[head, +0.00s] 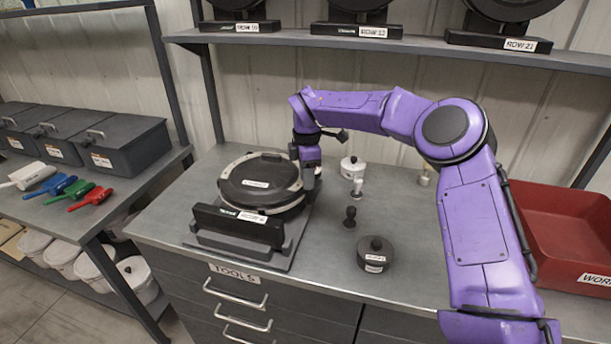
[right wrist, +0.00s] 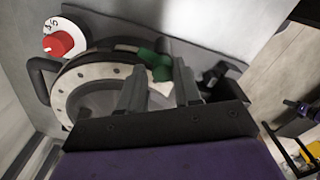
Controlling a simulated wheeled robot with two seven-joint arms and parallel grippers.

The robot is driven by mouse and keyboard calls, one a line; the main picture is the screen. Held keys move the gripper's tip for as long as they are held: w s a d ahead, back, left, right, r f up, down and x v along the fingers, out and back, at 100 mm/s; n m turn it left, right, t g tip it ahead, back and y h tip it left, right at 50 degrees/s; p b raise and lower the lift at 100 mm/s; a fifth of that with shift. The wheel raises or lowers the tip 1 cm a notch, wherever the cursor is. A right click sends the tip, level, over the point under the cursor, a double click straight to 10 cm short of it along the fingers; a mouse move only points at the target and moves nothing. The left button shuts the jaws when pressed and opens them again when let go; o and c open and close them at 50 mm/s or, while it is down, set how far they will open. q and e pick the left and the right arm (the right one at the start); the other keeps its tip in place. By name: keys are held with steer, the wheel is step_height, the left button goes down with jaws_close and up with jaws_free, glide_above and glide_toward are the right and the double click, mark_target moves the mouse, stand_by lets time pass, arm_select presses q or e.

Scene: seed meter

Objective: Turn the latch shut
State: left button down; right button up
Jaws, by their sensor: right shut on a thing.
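The seed meter (head: 262,182) is a round black housing with a pale metal rim, standing on a stand on the bench in the head view. The right wrist view shows its pale rim with holes (right wrist: 75,95) close up. A green latch handle (right wrist: 155,65) shows at the rim there. My right gripper (head: 308,176) is at the right side of the meter. In the right wrist view the fingers of my right gripper (right wrist: 160,82) are on either side of the green handle, shut on it. The latch is hidden in the head view. My left gripper is out of view.
A red knob (right wrist: 60,43) on a numbered dial sits beside the rim. Right of the meter stand a white pot (head: 352,168), small knobbed tools (head: 350,218) and a dark lidded pot (head: 376,256). A red bin (head: 565,225) is far right.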

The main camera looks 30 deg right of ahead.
steer(key=shift+w+a, duration=0.1)
steer(key=shift+a, duration=0.05)
steer(key=shift+d, duration=0.2)
jaws_close()
steer(key=shift+r, duration=0.1)
steer(key=shift+n, duration=0.4)
